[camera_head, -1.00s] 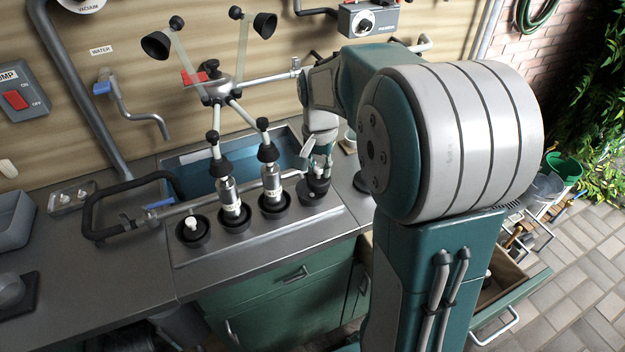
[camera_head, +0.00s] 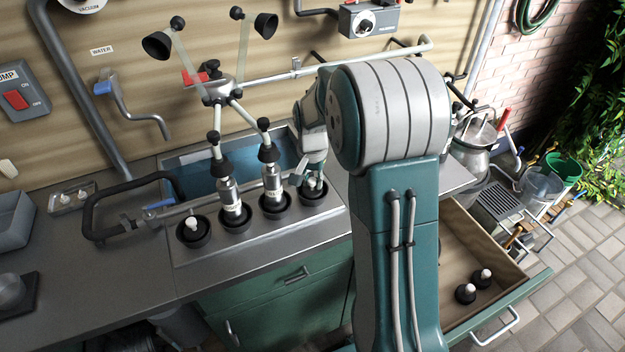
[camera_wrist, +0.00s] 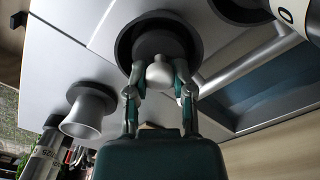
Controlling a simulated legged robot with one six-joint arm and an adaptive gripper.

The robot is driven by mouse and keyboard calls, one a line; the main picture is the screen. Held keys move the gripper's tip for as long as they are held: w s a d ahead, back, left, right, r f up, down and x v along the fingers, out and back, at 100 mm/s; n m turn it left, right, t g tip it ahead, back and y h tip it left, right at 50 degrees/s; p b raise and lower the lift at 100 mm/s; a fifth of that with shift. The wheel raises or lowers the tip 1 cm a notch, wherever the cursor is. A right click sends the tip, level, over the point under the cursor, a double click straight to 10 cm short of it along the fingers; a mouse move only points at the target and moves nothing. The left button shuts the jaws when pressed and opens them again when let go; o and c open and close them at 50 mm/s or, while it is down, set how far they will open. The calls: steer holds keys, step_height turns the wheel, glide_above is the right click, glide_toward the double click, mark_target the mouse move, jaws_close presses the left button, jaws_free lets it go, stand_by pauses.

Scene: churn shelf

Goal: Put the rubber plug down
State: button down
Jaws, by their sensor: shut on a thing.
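The rubber plug, a dark stopper with a white knob (camera_wrist: 159,73), sits between the fingers of my gripper (camera_wrist: 158,88) in the wrist view. The fingers are shut on the knob. The plug's dark body is within the outline of a black round cup (camera_wrist: 125,45); I cannot tell whether it rests on the bottom. In the head view my gripper (camera_head: 312,183) is at the rightmost black cup (camera_head: 312,199) of the row on the steel counter, and partly hides the plug.
The leftmost cup holds another white-knobbed plug (camera_head: 192,224). Two metal teat cups (camera_head: 230,200) stand in the middle cups, under a claw-like frame (camera_head: 219,90). A blue basin (camera_head: 200,177) lies behind. An open drawer (camera_head: 510,302) at right holds two plugs (camera_head: 466,293).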

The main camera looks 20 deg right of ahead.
mark_target(312, 179)
steer(key=shift+c, duration=2.4)
jaws_free()
steer(key=shift+f, duration=0.1)
step_height(312, 179, up, 12)
steer(key=s+a+r+n+t, duration=0.35)
steer(key=s+a+r, duration=0.3)
steer(key=s, duration=0.45)
steer(key=s+a+n+t, duration=0.1)
steer(key=s+a+n, duration=0.1)
steer(key=s, duration=0.4)
steer(key=s+a+n+t, duration=0.1)
steer(key=s+n, duration=0.2)
steer(key=s, duration=0.4)
steer(key=shift+s+a+f, duration=0.2)
steer(key=shift+a+f, duration=0.2)
steer(key=shift+f, duration=0.05)
steer(key=shift+n, duration=0.25)
